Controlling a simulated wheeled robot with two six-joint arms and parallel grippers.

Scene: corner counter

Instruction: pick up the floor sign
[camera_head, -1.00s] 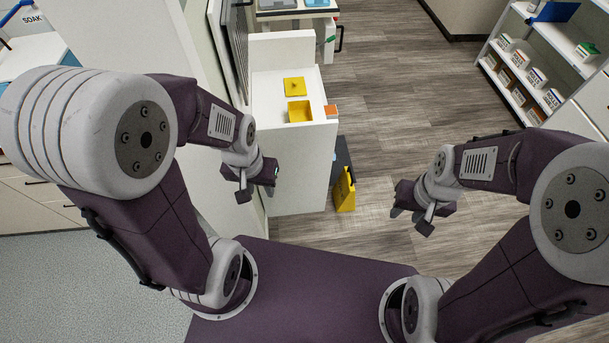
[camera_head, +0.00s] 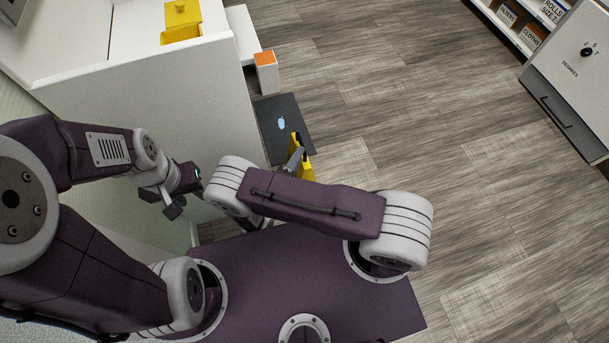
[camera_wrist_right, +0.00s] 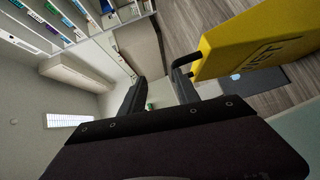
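The yellow floor sign (camera_head: 307,165) stands on the floor beside the white cabinet, partly hidden behind my right arm. In the right wrist view it is large at the upper right (camera_wrist_right: 255,45), with dark lettering and a black handle. My right gripper (camera_head: 294,160) is at the sign's top. In the right wrist view its two fingers (camera_wrist_right: 155,88) are apart, and the handle shows at the tip of the right-hand finger. I cannot tell whether they touch. My left gripper (camera_head: 162,204) is beside the cabinet, away from the sign, its fingers apart and empty.
A dark mat-like panel (camera_head: 283,119) with a light logo lies by the sign. A white box with an orange top (camera_head: 266,72) stands beside the white cabinet (camera_head: 150,100). A yellow container (camera_head: 182,20) sits on top. Wooden floor (camera_head: 420,130) is open to the right.

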